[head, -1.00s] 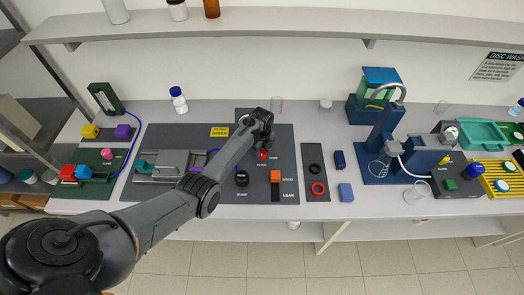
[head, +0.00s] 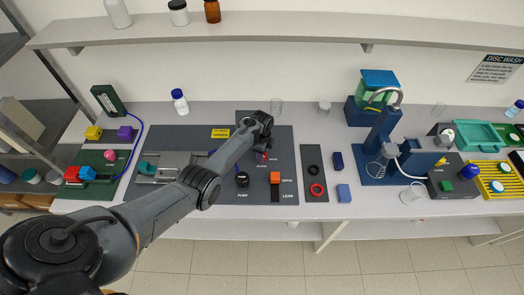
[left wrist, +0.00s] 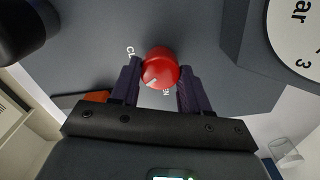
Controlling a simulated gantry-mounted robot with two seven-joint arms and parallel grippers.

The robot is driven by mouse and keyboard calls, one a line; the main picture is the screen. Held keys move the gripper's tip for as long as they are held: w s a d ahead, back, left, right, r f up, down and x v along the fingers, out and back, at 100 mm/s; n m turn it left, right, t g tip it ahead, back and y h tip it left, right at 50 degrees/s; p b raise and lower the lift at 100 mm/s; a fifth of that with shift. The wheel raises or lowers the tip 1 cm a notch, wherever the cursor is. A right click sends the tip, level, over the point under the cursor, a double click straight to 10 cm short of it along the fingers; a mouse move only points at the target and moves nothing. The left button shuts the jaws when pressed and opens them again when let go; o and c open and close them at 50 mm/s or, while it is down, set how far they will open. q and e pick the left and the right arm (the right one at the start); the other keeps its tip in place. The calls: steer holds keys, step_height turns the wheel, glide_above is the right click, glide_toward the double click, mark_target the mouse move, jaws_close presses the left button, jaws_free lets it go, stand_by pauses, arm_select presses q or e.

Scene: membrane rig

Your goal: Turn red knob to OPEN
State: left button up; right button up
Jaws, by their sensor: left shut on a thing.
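The red knob (left wrist: 161,66) sits on the grey panel between the two dark fingers of my left gripper (left wrist: 160,84), which is shut on it. A short pale mark shows on the knob's lower left side in the left wrist view. Parts of white lettering, "CL" to the left of the knob and "EN" below it, show there; the fingers hide the rest. In the head view my left gripper (head: 262,147) reaches down over the panel, and only a little of the red knob (head: 264,156) shows. My right gripper is not in view.
A black pump knob (head: 242,180) and an orange-and-black switch (head: 275,187) are nearer the panel's front. A white dial (left wrist: 298,35) is close to the gripper. A clear beaker (head: 277,107) stands behind the panel.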

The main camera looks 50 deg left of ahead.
arm_select(q)
steer(key=n+p, duration=0.1)
steer(key=n, duration=0.5)
steer(key=shift+n, duration=0.3)
steer(key=n, duration=0.4)
steer(key=shift+n+p, duration=0.35)
steer(key=shift+n, duration=0.05)
steer(key=o, duration=1.1)
steer(key=shift+c, duration=0.2)
steer(key=shift+r, duration=0.1)
steer(key=shift+r, duration=0.2)
step_height(320, 180, up, 10)
steer(key=p, duration=0.2)
steer(key=shift+p, duration=0.4)
